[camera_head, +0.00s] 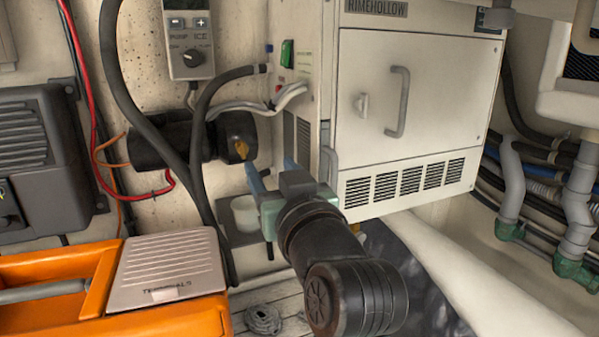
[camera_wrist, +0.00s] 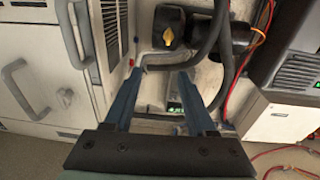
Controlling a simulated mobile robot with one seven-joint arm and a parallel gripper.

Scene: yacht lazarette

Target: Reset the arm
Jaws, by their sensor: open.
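My gripper (camera_wrist: 162,78) shows in the wrist view with two blue fingers spread apart and nothing between them. In the head view my gripper (camera_head: 268,178) is at the middle, in front of the wall at the left side of the white unit. My dark arm comes up from the lower right behind it and partly hides what lies beyond. The white Rimehollow unit (camera_head: 428,100) has a closed door with a curved handle. It also shows at the left of the wrist view (camera_wrist: 35,75).
An orange toolbox (camera_head: 190,322) with a "Terminals" case (camera_head: 170,265) stands at lower left. A control box (camera_head: 188,40), hoses and a black pump with a yellow knob (camera_head: 240,148) are on the wall. Pipes (camera_head: 578,200) run at right. A rope coil (camera_head: 263,318) lies on the floor.

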